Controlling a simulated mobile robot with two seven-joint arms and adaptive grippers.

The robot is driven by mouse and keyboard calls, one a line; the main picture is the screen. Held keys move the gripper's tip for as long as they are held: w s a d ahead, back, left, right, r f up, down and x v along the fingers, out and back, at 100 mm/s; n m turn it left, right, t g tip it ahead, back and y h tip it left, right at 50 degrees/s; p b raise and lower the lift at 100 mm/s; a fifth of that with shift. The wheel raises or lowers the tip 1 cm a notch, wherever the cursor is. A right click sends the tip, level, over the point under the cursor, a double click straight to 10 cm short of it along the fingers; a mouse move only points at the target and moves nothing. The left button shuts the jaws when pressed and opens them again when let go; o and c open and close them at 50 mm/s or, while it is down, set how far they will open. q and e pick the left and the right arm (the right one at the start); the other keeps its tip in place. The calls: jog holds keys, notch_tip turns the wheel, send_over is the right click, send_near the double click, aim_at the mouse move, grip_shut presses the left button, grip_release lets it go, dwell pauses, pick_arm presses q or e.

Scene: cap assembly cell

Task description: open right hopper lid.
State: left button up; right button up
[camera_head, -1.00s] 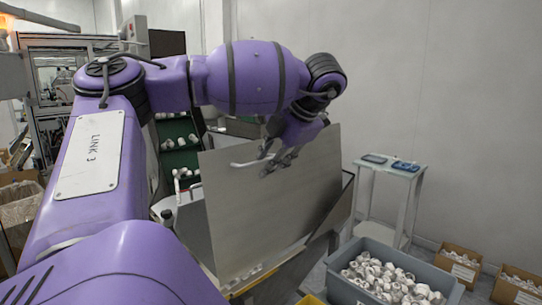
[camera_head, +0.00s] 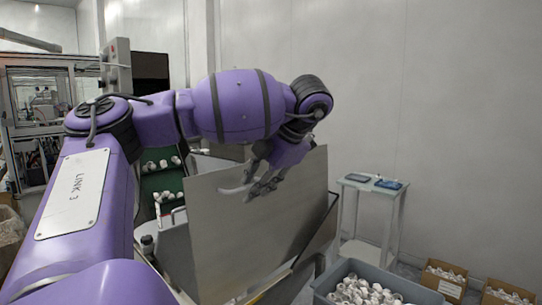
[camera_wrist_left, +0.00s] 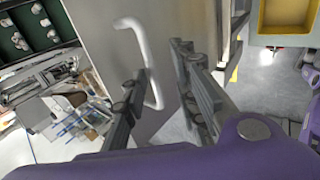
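The hopper lid (camera_head: 262,230) is a flat grey metal panel standing steeply upright in the head view. Its white curved handle (camera_head: 236,190) is near the top edge. My left gripper (camera_head: 264,184) is right beside the handle, in front of the panel. In the left wrist view the lid (camera_wrist_left: 100,30) fills the upper middle and the handle (camera_wrist_left: 146,58) runs down toward the gap between my fingers. The left gripper (camera_wrist_left: 160,98) is open, its fingers well apart. I cannot tell whether either finger touches the handle. My right gripper is not in view.
A grey bin of white caps (camera_head: 362,284) stands at the lower right, with cardboard boxes (camera_head: 443,279) beyond it. A small side table (camera_head: 372,186) stands right of the lid. Green shelves (camera_head: 158,180) are behind on the left. A yellow bin (camera_wrist_left: 287,14) shows in the wrist view.

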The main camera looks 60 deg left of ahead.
pick_arm(q)
jog(key=v, duration=1)
jog(key=shift+r, duration=0.4)
jog(key=shift+s, duration=0.1)
